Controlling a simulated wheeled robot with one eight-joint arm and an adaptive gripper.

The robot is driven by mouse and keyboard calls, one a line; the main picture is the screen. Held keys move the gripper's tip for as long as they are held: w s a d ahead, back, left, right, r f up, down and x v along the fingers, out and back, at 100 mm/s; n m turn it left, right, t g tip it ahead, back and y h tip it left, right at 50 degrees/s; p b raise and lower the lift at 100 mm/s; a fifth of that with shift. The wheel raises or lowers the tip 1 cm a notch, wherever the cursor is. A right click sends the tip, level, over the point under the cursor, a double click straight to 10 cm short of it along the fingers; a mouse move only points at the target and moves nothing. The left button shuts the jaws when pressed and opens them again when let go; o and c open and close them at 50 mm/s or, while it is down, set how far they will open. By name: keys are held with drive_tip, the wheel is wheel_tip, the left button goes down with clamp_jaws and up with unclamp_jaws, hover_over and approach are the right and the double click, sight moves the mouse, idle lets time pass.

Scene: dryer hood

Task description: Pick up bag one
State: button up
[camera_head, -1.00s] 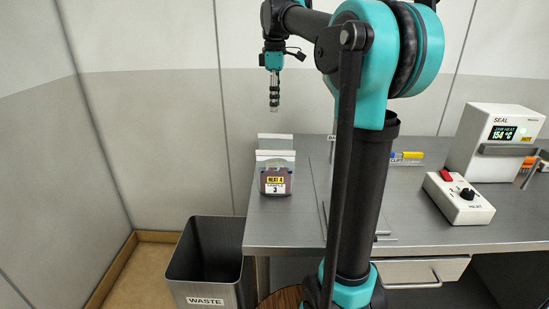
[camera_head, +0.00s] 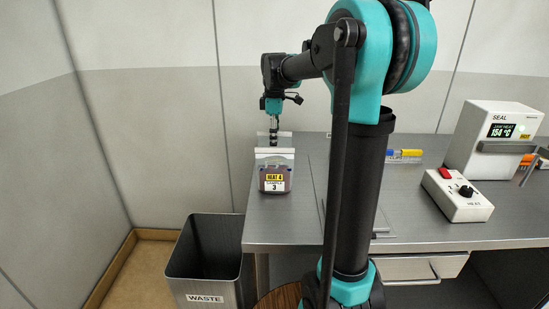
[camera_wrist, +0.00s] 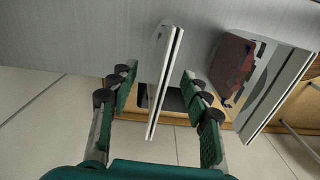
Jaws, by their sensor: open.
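Two bags stand upright, one behind the other, at the left end of the bench. The front bag (camera_head: 274,180) has a pale top bar, dark red contents and a label reading HEAT 4, SAMPLE and 3. In the wrist view it is on the right (camera_wrist: 232,66). The rear bag shows in the wrist view as a thin white edge (camera_wrist: 163,82); its label is hidden, so I cannot tell its number. My gripper (camera_head: 273,138) is low behind the front bag. In the wrist view my open fingers (camera_wrist: 160,74) are on either side of the rear bag, with gaps visible.
A waste bin (camera_head: 205,265) stands on the floor left of the bench (camera_head: 285,230). The heat control box (camera_head: 457,195) and sealer (camera_head: 495,140) are at the right. Blue and yellow markers (camera_head: 405,154) lie at the back. My arm hides part of the bench middle.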

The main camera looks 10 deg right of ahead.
drive_tip(key=shift+f, duration=0.85)
drive_tip(key=c, duration=1.1)
drive_tip(key=shift+o, duration=0.2)
drive_tip(key=shift+r, duration=0.15)
wheel_tip(320, 180, up, 20)
